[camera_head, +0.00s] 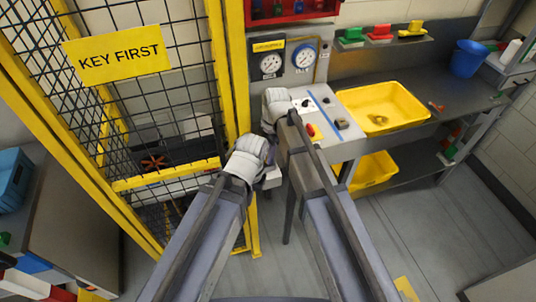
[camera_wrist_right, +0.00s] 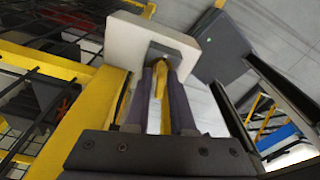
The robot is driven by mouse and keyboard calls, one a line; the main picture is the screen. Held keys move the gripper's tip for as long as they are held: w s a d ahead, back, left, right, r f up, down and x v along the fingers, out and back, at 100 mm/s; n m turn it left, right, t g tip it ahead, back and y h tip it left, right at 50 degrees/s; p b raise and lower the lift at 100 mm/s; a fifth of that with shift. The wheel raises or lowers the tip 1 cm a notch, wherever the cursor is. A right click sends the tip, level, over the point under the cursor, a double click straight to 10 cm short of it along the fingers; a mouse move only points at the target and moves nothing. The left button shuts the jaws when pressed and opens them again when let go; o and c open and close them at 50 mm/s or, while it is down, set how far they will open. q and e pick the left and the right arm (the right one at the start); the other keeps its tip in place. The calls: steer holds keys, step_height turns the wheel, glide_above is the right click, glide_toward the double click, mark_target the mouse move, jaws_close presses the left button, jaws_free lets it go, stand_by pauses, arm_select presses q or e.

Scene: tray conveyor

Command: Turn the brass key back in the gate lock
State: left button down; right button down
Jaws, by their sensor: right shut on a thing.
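In the right wrist view my right gripper (camera_wrist_right: 160,85) is shut on the brass key (camera_wrist_right: 157,92), a yellow strip between its two dark fingers. The fingertips reach a small grey plate (camera_wrist_right: 157,48) on a white block, the gate lock (camera_wrist_right: 128,38), beside the yellow gate frame (camera_wrist_right: 88,112). How far the key is turned cannot be told. In the head view the white wrist of my right arm (camera_head: 276,104) is above that of my left. My left gripper (camera_head: 256,162) is in front of the yellow gate post; its fingers are hidden. Key and lock are hidden there too.
A yellow sign reading KEY FIRST (camera_head: 118,53) hangs on the mesh gate. A panel with two gauges (camera_head: 287,57) stands behind my wrists. To the right are a bench with a yellow tray (camera_head: 345,97) and a blue bucket (camera_head: 468,58). The floor (camera_head: 420,225) at right is mostly clear.

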steer(key=c, duration=0.7)
jaws_free()
steer(key=r+p, duration=0.7)
steer(key=r, duration=0.1)
steer(key=shift+w+d+p, duration=0.25)
steer(key=shift+d+p, duration=0.1)
steer(key=shift+p, duration=0.05)
steer(key=shift+f, duration=0.1)
